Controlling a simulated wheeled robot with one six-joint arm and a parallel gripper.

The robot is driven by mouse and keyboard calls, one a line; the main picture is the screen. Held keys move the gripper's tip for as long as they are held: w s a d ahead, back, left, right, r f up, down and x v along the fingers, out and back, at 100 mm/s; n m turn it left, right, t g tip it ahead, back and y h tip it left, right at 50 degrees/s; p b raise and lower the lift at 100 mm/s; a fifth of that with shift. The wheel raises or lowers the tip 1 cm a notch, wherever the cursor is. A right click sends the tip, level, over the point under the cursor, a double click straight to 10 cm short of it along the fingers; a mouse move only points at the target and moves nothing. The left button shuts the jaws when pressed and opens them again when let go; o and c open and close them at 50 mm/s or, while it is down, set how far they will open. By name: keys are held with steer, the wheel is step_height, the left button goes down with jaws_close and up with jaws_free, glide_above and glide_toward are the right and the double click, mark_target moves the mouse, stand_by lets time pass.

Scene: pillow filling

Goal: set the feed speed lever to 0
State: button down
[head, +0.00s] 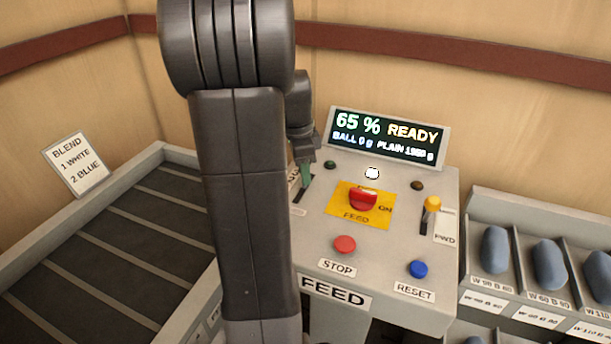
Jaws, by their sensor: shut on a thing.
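The feed speed lever (305,177) has a green handle and stands in a slot at the left of the grey feed panel (447,190). My gripper (304,160) is at the top of the handle and shut on it. My arm hides part of the panel's left side and most of the lever's scale. The display (387,138) behind the panel reads 65 % READY, with smaller text below.
Bins with blue pillows (550,264) are at right, a slatted conveyor (110,240) at left.

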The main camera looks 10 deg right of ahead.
steer(key=s+t+h+b, duration=0.1)
steer(key=b, duration=0.2)
steer(key=a+f+t+b, duration=0.1)
steer(key=b, duration=0.3)
steer(key=shift+s+a+f+t+h, duration=0.1)
steer(key=shift+s+a+t+h, duration=0.05)
steer(key=shift+s+t+h, duration=0.25)
steer(key=t+b, duration=0.1)
steer(key=b, duration=0.2)
steer(key=shift+s+a+h, duration=0.3)
steer(key=shift+s+h, duration=0.1)
steer(key=shift+s+b, duration=0.15)
steer(key=shift+b, duration=0.55)
steer(key=shift+s+a+b, duration=0.25)
steer(key=shift+b, duration=0.1)
steer(key=c, duration=1.1)
jaws_free()
steer(key=p+v, duration=0.1)
steer(key=v, duration=1.2)
steer(key=shift+s+a+r, duration=0.1)
steer(key=shift+s+r, duration=0.1)
steer(key=shift+r, duration=0.15)
steer(key=shift+f, duration=0.15)
